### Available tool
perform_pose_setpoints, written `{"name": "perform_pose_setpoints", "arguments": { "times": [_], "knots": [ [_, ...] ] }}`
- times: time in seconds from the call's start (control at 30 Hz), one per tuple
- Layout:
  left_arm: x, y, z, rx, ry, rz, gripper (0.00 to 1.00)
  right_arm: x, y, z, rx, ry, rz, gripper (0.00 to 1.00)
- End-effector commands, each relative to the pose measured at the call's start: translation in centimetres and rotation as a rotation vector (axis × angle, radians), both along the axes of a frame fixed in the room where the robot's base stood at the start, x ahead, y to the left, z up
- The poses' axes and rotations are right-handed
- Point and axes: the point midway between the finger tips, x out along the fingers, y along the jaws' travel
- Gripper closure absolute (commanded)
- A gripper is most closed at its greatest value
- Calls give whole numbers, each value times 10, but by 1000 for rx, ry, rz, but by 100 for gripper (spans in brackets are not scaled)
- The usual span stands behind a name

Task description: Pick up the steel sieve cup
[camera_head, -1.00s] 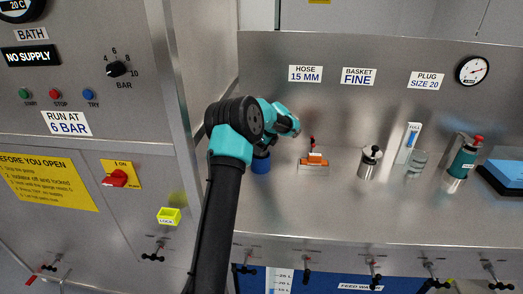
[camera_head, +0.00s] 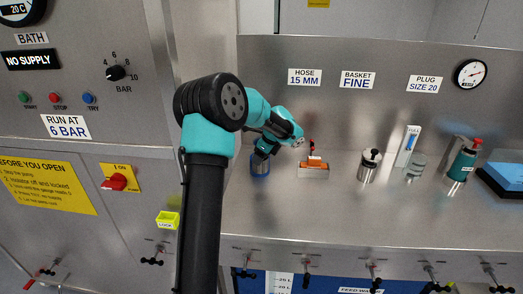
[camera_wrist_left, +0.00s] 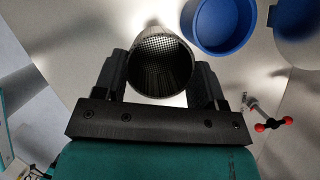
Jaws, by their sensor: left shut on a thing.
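The steel sieve cup (camera_wrist_left: 150,62) is in the left wrist view, its open mouth toward the camera and fine mesh visible inside. My left gripper (camera_wrist_left: 162,75) is shut on it, with one black finger on each side. A blue round cup (camera_wrist_left: 217,24) stands right beside it in that view, apart from the sieve cup and looking empty. In the head view my left gripper (camera_head: 262,153) is low over the left end of the steel counter, at the blue cup (camera_head: 260,172). The sieve cup is hard to make out there. My right gripper is not in view.
On the counter (camera_head: 320,215), to the right of my gripper, stand an orange-and-grey block (camera_head: 314,170), a steel canister (camera_head: 369,166), a glass jar (camera_head: 415,167), a green bottle (camera_head: 463,163) and a blue tray (camera_head: 502,176). The counter's front middle is clear.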

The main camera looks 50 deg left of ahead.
Motion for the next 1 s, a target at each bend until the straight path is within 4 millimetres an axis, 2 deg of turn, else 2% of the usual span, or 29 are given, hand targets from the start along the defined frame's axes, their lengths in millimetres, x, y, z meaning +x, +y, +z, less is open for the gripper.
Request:
{"name": "perform_pose_setpoints", "arguments": {
  "times": [0.1, 0.33, 1.0],
  "knots": [
    [-17, -18, 3, -1, 2, -1, 64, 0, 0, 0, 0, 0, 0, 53],
    [-36, -40, 5, 0, 0, -1, 64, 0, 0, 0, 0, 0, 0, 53],
    [-40, -45, 5, 0, 1, 0, 64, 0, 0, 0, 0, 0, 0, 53]
  ]
}}
